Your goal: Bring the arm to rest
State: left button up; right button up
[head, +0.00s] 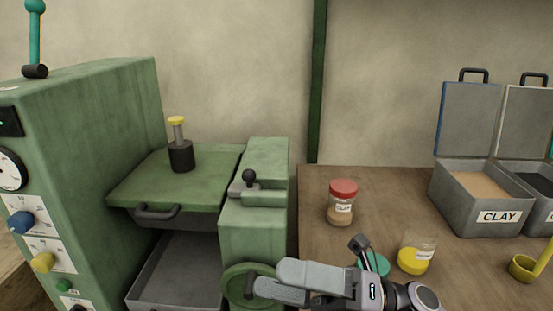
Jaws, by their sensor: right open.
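My right gripper (267,279) comes in from the lower right with its grey fingers pointing left. It is open, and I see nothing between the fingers. Its fingertips overlap the green handwheel (236,284) at the front of the green machine in the picture; I cannot tell whether they touch it. My right wrist lies in front of the wooden table's near part. My left gripper is not in view.
The green machine (95,110) with knobs and a lever fills the left.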

jog(key=w+d+f+m+t+h+p, duration=0.1)
jog(key=w+d+f+m+t+h, duration=0.35)
jog(key=m+t, duration=0.7)
jog(key=w+d+f+m+t+h+p, duration=0.2)
jog(key=d+f+m+t+h, duration=0.45)
jog(key=m, duration=0.95)
jog(key=s+d+f+m+g+h, duration=0.3)
jog(key=s+f+m, duration=0.3)
jog(key=f, duration=0.3)
jog(key=s+d+f+m+g+h+p, duration=0.1)
jog(key=s+d+f+m+g+h, duration=0.3)
jog(key=s+f, duration=0.4)
notch_tip(320, 180, down, 2)
jog(key=shift+d+f+m+g+h, duration=0.1)
jog(key=shift+d+m+g+h, duration=0.3)
jog(key=shift+m+h, duration=0.5)
